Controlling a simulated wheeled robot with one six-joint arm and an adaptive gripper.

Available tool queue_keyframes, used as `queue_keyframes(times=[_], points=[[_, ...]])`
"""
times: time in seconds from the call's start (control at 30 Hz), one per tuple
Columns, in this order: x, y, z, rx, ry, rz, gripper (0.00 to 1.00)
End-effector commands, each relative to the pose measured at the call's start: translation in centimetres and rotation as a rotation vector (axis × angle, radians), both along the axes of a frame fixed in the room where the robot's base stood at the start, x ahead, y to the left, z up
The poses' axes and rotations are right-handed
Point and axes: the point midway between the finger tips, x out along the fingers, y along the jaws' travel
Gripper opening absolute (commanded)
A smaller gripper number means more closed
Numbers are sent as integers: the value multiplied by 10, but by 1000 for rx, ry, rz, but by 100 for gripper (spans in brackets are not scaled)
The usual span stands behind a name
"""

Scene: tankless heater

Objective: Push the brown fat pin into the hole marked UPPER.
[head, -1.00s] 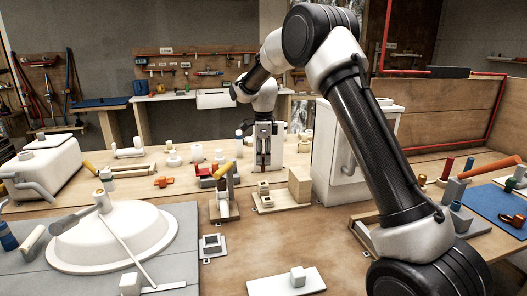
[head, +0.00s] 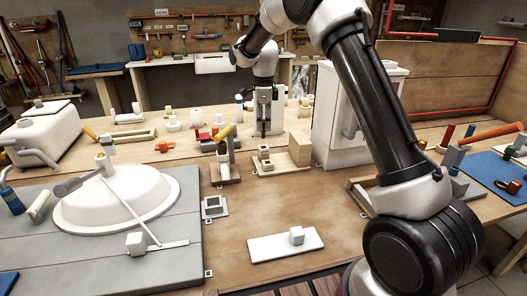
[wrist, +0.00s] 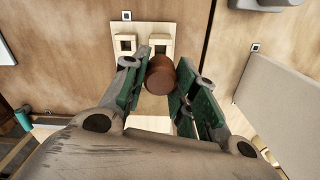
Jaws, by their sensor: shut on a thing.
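My gripper (head: 264,131) hangs above the workbench, pointing down. In the wrist view my gripper (wrist: 160,88) is shut on the brown fat pin (wrist: 160,74), a round-topped cylinder held between the green finger pads. A pale wooden plate (wrist: 174,29) carries two raised blocks with square openings, the left block (wrist: 125,35) and the right block (wrist: 161,38). The pin appears just below the right block in that picture and outside both openings. Its lower end is hidden, and I cannot read any UPPER mark. The plate also shows in the head view (head: 287,170).
A taller wooden block (head: 300,149) stands right of the two raised blocks, near a white cabinet (head: 345,115). A wooden stand with an orange-handled tool (head: 224,158) is to the left. The bench front is mostly clear around a white plate (head: 272,249).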

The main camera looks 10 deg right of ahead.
Motion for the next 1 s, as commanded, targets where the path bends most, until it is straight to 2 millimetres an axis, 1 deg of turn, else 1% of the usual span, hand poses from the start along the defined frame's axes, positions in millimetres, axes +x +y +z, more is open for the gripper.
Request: queue_keyframes(times=[0.7, 1.0], points=[[0, 0, -30, -1, 1, 0, 8], [0, 0, -32, 0, 0, 0, 8]])
